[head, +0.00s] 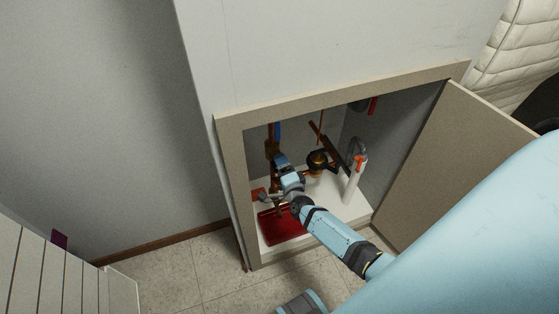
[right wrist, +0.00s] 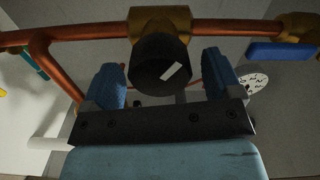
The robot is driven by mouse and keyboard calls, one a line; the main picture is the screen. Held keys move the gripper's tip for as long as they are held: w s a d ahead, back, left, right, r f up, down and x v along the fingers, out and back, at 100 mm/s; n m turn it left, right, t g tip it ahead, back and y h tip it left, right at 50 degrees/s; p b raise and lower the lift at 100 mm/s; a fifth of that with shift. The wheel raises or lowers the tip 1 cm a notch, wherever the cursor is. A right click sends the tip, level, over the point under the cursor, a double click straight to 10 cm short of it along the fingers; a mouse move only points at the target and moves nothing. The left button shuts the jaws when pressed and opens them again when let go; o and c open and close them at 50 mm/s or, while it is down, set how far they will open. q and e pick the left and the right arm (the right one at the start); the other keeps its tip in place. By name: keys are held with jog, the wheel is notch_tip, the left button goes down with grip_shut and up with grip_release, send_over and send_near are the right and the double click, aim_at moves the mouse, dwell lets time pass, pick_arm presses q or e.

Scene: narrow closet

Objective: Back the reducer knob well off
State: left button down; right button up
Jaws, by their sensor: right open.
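The reducer knob (right wrist: 162,62) is a black round knob with a white mark on its face, seen in the right wrist view. It sits on a brass body (right wrist: 160,20) on a copper pipe. My right gripper (right wrist: 163,80) is open, with one blue finger pad on each side of the knob and a visible gap to both. In the head view my right gripper (head: 279,161) reaches into the wall cabinet beside the brass fittings at its left; the knob is not clearly visible there. My left gripper is not in view.
The cabinet frame (head: 232,180) surrounds my arm, and its door (head: 447,165) stands open at the right. Inside are a red tray (head: 284,228), a white cylinder with an orange top (head: 351,187) and a dark and brass fitting (head: 317,164). A blue part (right wrist: 280,50) hangs right of the fingers.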

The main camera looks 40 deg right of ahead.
jog(key=p+v, duration=0.1)
jog(key=v, duration=1)
